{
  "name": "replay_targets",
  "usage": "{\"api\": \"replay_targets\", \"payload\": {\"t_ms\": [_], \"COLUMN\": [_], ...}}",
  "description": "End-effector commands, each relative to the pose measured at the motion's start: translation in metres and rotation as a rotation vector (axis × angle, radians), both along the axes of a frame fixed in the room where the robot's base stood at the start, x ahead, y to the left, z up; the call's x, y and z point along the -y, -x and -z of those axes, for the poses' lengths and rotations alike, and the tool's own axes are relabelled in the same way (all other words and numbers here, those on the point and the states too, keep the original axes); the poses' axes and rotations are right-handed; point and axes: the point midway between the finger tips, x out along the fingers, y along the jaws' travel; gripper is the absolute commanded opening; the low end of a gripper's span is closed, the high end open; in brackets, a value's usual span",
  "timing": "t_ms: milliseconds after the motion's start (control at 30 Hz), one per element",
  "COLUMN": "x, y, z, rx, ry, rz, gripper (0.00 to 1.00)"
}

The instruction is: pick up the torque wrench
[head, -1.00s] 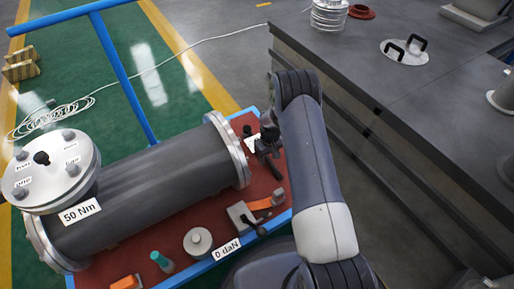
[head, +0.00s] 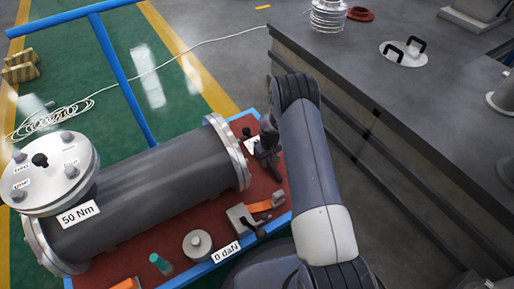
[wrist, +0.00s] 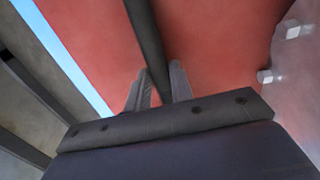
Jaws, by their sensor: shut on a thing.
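The torque wrench (wrist: 147,40) shows in the wrist view as a dark straight bar running up from between my fingers to the top edge, over a red surface. My gripper (wrist: 160,88) is shut on this bar, one finger on each side. In the head view my gripper (head: 266,150) is low over the right end of the red cart top, beside the flange of the large grey cylinder. My arm and gripper hide most of the wrench there. I cannot tell whether it is clear of the surface.
The flanged grey cylinder (head: 150,190) fills much of the red cart (head: 186,268). A round lid (head: 48,172) with several knobs sits at its left. A grey block with an orange part (head: 243,218) and a round weight (head: 197,244) lie in front. A dark bench (head: 400,100) stands at right.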

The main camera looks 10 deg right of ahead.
Motion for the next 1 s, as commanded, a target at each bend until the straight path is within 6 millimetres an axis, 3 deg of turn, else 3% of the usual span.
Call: {"api": "replay_targets", "payload": {"t_ms": [267, 700, 1000], "x": [0.000, 0.000, 0.000], "y": [-0.002, -0.002, -0.001], "z": [-0.012, -0.088, -0.102], "rx": [0.004, 0.004, 0.003], "ry": [0.000, 0.000, 0.000], "rz": [0.000, 0.000, 0.000], "gripper": [0.00, 0.00, 0.00]}}
